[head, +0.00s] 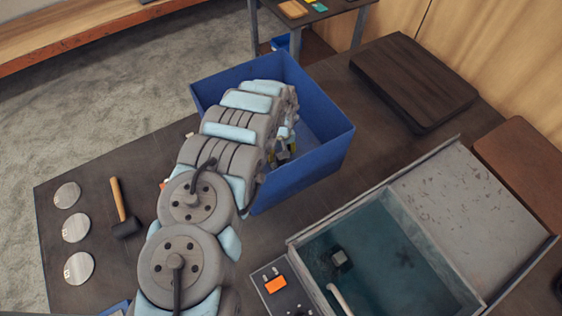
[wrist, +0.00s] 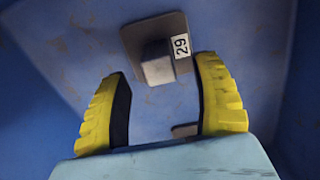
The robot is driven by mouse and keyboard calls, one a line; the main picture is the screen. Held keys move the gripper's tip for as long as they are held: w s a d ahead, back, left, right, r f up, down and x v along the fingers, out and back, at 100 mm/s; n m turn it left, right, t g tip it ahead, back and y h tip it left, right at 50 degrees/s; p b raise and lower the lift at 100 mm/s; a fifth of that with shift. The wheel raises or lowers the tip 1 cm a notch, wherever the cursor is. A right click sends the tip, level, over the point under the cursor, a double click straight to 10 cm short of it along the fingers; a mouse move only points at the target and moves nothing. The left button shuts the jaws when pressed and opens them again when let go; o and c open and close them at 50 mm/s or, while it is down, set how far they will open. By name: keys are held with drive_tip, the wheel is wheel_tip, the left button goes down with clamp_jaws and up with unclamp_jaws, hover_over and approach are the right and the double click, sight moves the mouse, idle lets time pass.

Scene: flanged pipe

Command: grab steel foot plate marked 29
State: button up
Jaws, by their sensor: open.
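The steel foot plate marked 29 (wrist: 150,37) is a dark square plate with a raised block in its middle and a white label reading 29 at its right edge. It lies on the floor of the blue bin (head: 322,160), seen in the wrist view. My gripper (wrist: 165,70) is open, with its yellow fingers on either side of and short of the plate; the block shows between the fingertips. Nothing is held. In the head view my gripper (head: 284,151) is down inside the bin, and my arm hides the plate.
Part of another grey piece (wrist: 185,130) shows low between the fingers. The bin walls stand close around my gripper. A water tank (head: 390,260) is at the right front. A mallet (head: 122,210) and round discs (head: 76,228) lie at the left.

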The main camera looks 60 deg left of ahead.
sight(281, 161)
drive_tip(key=shift+f, duration=0.3)
drive_tip(key=shift+f+b, duration=0.35)
drive_tip(key=shift+f, duration=2.1)
drive_tip(key=shift+w, duration=0.1)
clamp_jaws()
